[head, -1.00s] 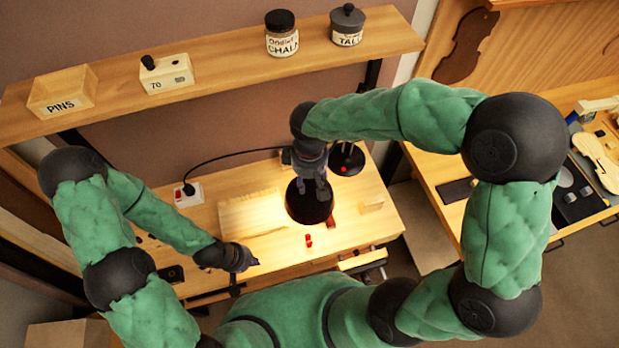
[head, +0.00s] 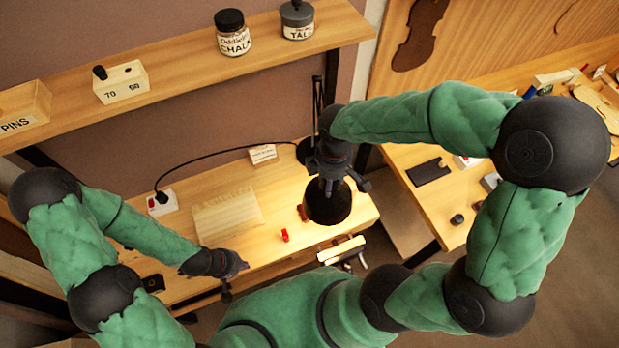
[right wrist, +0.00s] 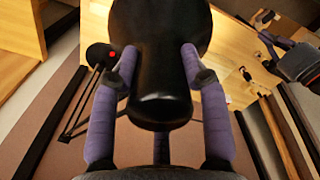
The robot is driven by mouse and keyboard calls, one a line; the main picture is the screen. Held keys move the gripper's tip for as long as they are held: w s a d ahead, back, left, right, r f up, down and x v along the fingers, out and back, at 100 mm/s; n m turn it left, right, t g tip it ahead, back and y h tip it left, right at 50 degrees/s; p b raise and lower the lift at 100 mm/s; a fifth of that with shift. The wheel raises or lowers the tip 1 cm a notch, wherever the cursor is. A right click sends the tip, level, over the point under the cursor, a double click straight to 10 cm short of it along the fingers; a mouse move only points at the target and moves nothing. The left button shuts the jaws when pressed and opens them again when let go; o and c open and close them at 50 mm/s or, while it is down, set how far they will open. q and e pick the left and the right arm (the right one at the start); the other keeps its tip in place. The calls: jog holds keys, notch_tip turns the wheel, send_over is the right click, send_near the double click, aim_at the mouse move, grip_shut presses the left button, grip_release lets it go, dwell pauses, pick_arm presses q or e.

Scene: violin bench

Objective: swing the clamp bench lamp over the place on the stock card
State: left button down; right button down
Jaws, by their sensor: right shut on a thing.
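The clamp bench lamp has a black shade (head: 328,207) over the right part of the bench, and its light falls on the bench around there. My right gripper (head: 330,180) is shut on the lamp head from above. In the right wrist view, its purple fingers (right wrist: 160,80) lie on both sides of the black lamp head (right wrist: 160,50). My left gripper (head: 236,266) hovers near the front edge, apart from the lamp.
A pale wooden board (head: 228,213) lies left of the shade, with a small red thing (head: 285,235) between them and the front edge. A shelf (head: 180,75) with jars hangs above. A vise (head: 343,250) is at the front.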

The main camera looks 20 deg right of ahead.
aim_at(345, 187)
jog(key=d, duration=0.2)
jog(key=s+d, duration=0.1)
jog(key=d, duration=0.1)
jog(key=shift+d, duration=0.1)
jog(key=shift+s+d, duration=0.15)
jog(key=shift+d, duration=0.25)
jog(key=shift+a, duration=0.1)
pick_arm(q)
jog(key=shift+d, duration=0.2)
jog(key=shift+s+d, duration=0.1)
jog(key=shift+d, duration=0.05)
pick_arm(e)
jog(key=c, duration=0.6)
grip_release()
jog(key=shift+c, duration=0.2)
notch_tip(345, 187, up, 12)
